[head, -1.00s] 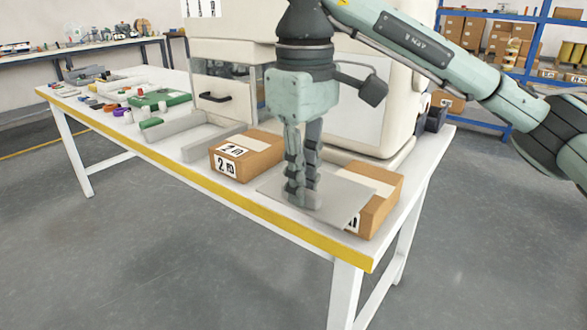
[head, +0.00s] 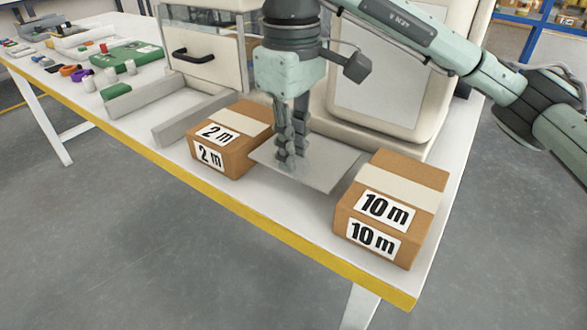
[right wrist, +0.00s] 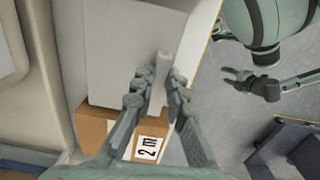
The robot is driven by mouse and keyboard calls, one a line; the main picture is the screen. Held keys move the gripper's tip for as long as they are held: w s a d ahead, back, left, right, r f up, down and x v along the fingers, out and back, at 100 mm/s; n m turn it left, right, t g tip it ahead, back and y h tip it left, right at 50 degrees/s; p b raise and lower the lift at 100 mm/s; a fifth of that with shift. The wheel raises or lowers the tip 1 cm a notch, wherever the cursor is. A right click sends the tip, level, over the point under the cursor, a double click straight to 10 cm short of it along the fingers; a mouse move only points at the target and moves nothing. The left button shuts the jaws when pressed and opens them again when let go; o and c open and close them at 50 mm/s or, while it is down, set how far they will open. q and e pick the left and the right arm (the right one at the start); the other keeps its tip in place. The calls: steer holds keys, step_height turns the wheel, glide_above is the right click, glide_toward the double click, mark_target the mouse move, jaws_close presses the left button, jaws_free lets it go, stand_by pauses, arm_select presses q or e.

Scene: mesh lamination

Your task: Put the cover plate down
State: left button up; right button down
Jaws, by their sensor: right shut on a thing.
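The cover plate (head: 325,172) is a thin flat grey sheet, shown in the head view between two cardboard boxes, level or nearly so. In the right wrist view the cover plate (right wrist: 120,45) has a small raised grip (right wrist: 162,65) between my fingers. My right gripper (head: 291,155) points down and is shut on the plate's grip. I cannot tell whether the plate's underside touches the table (head: 262,212). My left gripper (right wrist: 236,79) shows small in the right wrist view, empty, its fingers apart, away from the plate.
A "2 m" box (head: 232,140) stands left of the plate and a "10 m" box (head: 390,210) right of it. A cream machine (head: 400,60) stands behind. Grey trays (head: 150,98) and coloured parts lie farther left. The yellow table edge (head: 250,222) is in front.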

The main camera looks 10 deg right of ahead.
steer(key=shift+f, duration=2.15)
steer(key=shift+f, duration=0.15)
